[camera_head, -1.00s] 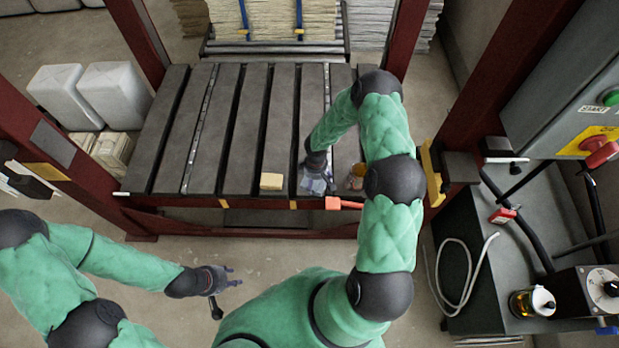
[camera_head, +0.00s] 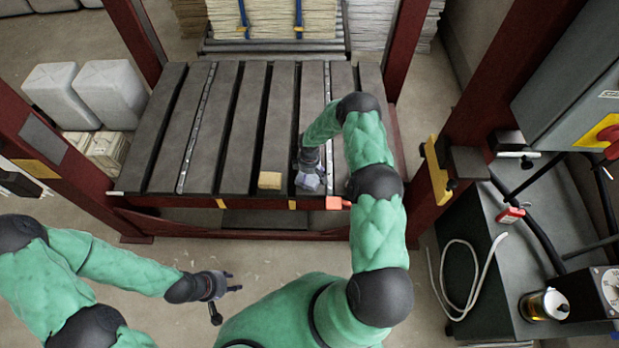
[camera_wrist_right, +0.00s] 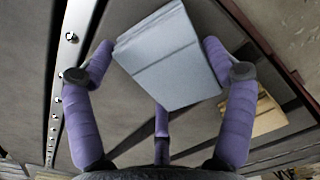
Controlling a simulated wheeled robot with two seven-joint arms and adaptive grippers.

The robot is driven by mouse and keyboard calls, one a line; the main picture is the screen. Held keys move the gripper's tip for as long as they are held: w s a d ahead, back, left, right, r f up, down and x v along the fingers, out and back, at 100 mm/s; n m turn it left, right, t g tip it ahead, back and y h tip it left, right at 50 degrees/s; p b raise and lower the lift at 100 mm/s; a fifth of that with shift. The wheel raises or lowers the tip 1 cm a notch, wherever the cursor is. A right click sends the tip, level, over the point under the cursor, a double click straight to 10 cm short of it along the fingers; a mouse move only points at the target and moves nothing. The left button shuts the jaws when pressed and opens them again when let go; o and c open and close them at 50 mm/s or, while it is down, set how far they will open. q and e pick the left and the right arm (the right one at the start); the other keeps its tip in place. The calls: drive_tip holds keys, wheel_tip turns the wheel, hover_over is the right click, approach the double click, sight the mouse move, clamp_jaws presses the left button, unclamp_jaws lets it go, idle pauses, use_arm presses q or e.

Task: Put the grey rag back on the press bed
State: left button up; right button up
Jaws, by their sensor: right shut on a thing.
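The grey rag (camera_wrist_right: 172,62) is a folded, blue-grey pad between the purple fingers of my right gripper (camera_wrist_right: 165,75) in the right wrist view. In the head view the rag (camera_head: 312,180) shows small at the tip of my right gripper (camera_head: 309,176), over the front right part of the press bed. That gripper is shut on it. I cannot tell whether the rag touches the slats. The press bed (camera_head: 205,125) is a dark grey slatted table in a red frame. My left gripper (camera_head: 226,284) is open and empty, in front of the bed and low.
A tan block (camera_head: 270,180) lies on the bed's front edge, left of my right gripper; it also shows in the right wrist view (camera_wrist_right: 265,118). An orange-red piece (camera_head: 338,203) sits at the front rail. Red posts flank the bed. Its left and middle slats are clear.

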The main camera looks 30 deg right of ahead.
drive_tip(key=shift+f, duration=0.15)
drive_tip(key=o, duration=1)
drive_tip(key=shift+c, duration=0.2)
